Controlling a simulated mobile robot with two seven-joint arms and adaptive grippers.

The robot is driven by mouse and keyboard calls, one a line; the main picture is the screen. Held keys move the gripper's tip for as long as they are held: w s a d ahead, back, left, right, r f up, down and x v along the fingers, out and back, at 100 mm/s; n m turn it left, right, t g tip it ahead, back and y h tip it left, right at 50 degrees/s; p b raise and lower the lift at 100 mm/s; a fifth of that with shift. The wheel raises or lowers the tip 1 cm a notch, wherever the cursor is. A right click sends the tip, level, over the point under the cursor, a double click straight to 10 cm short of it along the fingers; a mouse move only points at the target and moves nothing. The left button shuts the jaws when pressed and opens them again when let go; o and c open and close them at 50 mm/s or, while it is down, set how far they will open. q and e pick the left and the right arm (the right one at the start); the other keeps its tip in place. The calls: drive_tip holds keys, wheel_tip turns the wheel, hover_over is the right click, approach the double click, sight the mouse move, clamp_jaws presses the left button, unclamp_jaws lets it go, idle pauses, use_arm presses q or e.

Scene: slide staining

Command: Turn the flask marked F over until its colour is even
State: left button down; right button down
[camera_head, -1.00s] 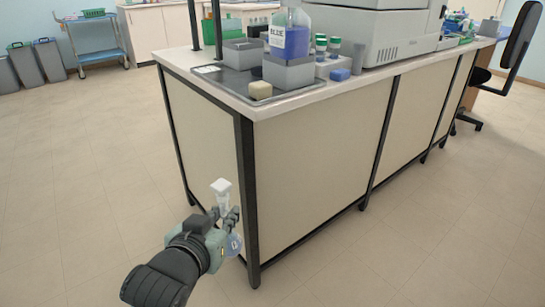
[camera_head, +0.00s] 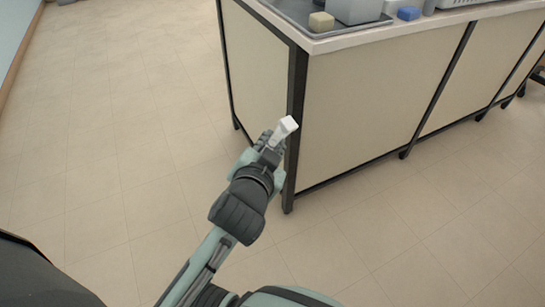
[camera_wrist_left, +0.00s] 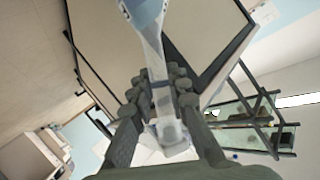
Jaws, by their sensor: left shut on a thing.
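My left gripper (camera_head: 269,141) is shut on the narrow neck of a clear flask with a white stopper (camera_head: 288,126). The stopper points up and to the right, so the flask is tilted. The flask's body is hidden behind the gripper in the head view. In the left wrist view the fingers (camera_wrist_left: 158,92) close around the neck, with the flask's pale bluish body (camera_wrist_left: 146,14) at the top edge and the stopper (camera_wrist_left: 172,136) below. I cannot read a letter on it. My right gripper is not in view.
The lab bench (camera_head: 375,110) stands just behind and right of the gripper, its dark corner leg close by. The floor (camera_head: 120,170) at left is clear.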

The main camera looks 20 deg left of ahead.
use_arm(q)
drive_tip(key=m+y, duration=0.1)
drive_tip(key=m, duration=0.2)
drive_tip(key=shift+t+y, duration=0.3)
drive_tip(key=shift+y, duration=0.1)
drive_tip(key=shift+m+t+y+b, duration=0.3)
drive_tip(key=shift+m+y+b, duration=0.25)
drive_tip(key=shift+m, duration=0.65)
drive_tip(key=shift+f+m+t+y+b, duration=0.25)
drive_tip(key=shift+m+t+y+b, duration=0.2)
drive_tip(key=shift+m+b, duration=0.5)
drive_tip(key=shift+r+m+t, duration=0.15)
drive_tip(key=shift+m+t, duration=0.2)
drive_tip(key=shift+m, duration=0.7)
drive_tip(key=shift+m+b, duration=0.8)
drive_tip(key=m+t+b, duration=0.2)
drive_tip(key=m, duration=0.3)
drive_tip(key=shift+y, duration=0.3)
drive_tip(key=shift+m+t, duration=0.5)
drive_tip(key=shift+m, duration=0.3)
drive_tip(key=shift+r, duration=0.15)
